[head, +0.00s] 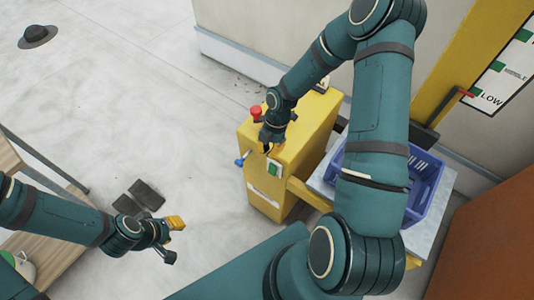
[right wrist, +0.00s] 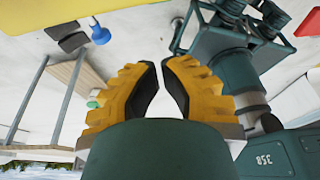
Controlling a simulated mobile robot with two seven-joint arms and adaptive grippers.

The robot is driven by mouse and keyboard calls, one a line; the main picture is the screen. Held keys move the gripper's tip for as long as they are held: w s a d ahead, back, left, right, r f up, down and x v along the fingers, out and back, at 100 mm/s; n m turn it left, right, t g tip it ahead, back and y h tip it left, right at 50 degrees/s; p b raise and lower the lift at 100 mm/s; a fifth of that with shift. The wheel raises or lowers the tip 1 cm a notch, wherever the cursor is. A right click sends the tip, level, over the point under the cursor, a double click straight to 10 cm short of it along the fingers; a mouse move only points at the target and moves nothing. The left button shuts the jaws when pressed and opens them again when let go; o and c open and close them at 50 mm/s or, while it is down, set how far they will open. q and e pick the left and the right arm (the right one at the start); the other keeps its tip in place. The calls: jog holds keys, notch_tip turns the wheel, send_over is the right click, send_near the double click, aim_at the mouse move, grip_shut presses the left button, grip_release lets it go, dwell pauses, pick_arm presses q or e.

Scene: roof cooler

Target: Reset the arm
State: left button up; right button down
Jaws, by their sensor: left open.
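My right arm reaches forward in the head view, and its gripper (head: 266,146) is over the near top edge of a yellow control box (head: 305,140). It is close to the box's red button (head: 255,112); whether it touches the box is unclear. In the right wrist view its two yellow fingers (right wrist: 159,64) lean together with a narrow, empty gap at the tips. My left gripper (head: 176,240) is open and empty at the lower left, above the floor, with its fingers spread apart.
A blue knob (head: 241,161) and a green switch (head: 274,168) are on the box. A blue crate (head: 432,185) stands on a grey-topped stand behind my right arm. A wooden shelf stands at the left.

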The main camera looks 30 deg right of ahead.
jog(key=shift+a, duration=0.1)
dwell(0.4)
jog(key=s+a+f+m+t, duration=0.1)
jog(key=s+a+m, duration=0.3)
jog(key=a+m, duration=0.4)
jog(key=s+a+m+t, duration=0.2)
jog(key=s+a+m, duration=0.2)
jog(key=m, duration=1.2)
jog(key=a, duration=0.3)
jog(key=shift+a+f+y, duration=0.3)
jog(key=shift+a+f, duration=0.05)
